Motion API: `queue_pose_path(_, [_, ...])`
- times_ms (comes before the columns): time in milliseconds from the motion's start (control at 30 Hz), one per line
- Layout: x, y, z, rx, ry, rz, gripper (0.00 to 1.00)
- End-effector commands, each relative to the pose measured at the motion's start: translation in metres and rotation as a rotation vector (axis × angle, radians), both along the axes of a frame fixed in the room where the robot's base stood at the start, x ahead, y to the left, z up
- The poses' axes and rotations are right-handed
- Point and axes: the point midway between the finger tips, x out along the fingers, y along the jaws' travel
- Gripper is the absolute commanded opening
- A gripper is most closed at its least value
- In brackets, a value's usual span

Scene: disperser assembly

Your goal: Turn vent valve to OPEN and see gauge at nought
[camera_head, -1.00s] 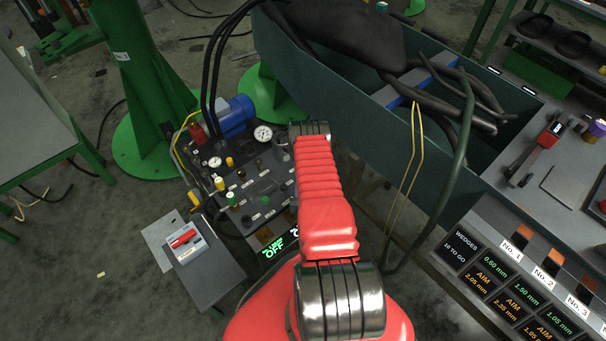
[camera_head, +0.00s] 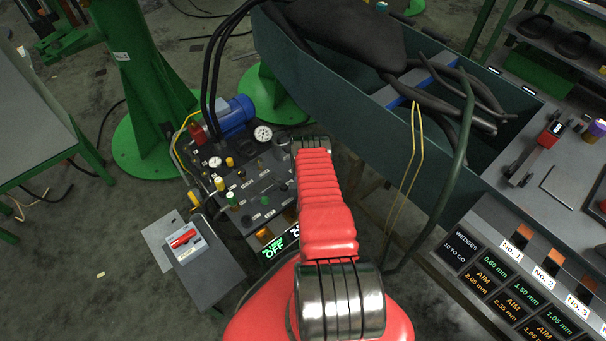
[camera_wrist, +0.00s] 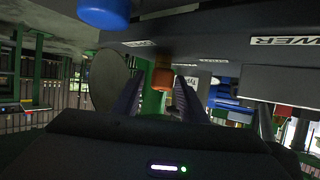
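The control panel (camera_head: 262,186) of the pump unit stands left of my red arm. It carries several small valves and knobs, among them a yellow-topped one (camera_head: 219,183) and a green one (camera_head: 232,199). I cannot tell which is the vent valve. My gripper is hidden by my arm in the head view. In the wrist view my gripper (camera_wrist: 158,98) has its two dark fingers apart, with an orange-brown knob (camera_wrist: 163,76) seen beyond the gap, apparently untouched.
A blue motor (camera_head: 236,115) and black hoses stand behind the panel. A dark green trough (camera_head: 330,85) with thick cables lies to the right. A grey box with a red switch (camera_head: 183,238) is at left. A blue knob (camera_wrist: 104,10) shows in the wrist view.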

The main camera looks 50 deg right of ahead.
Motion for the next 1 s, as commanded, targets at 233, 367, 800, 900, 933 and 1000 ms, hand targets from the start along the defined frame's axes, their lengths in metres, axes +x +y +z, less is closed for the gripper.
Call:
queue_pose_path(233, [0.0013,-0.0011,-0.0005,0.0,0.0,0.0,0.39])
queue_pose_path(367, [0.0013,-0.0009,-0.0004,0.0,0.0,0.0,0.34])
queue_pose_path(800, [0.0014,-0.0007,-0.0003,0.0,0.0,0.001,0.03])
queue_pose_path(900, [0.0018,0.0044,-0.0004,0.001,0.001,0.002,0.0])
queue_pose_path(933, [0.0014,0.0026,-0.0005,0.0,0.0,0.001,0.0])
queue_pose_path(1000, [0.0015,0.0014,-0.0005,0.0,0.0,0.004,0.0])
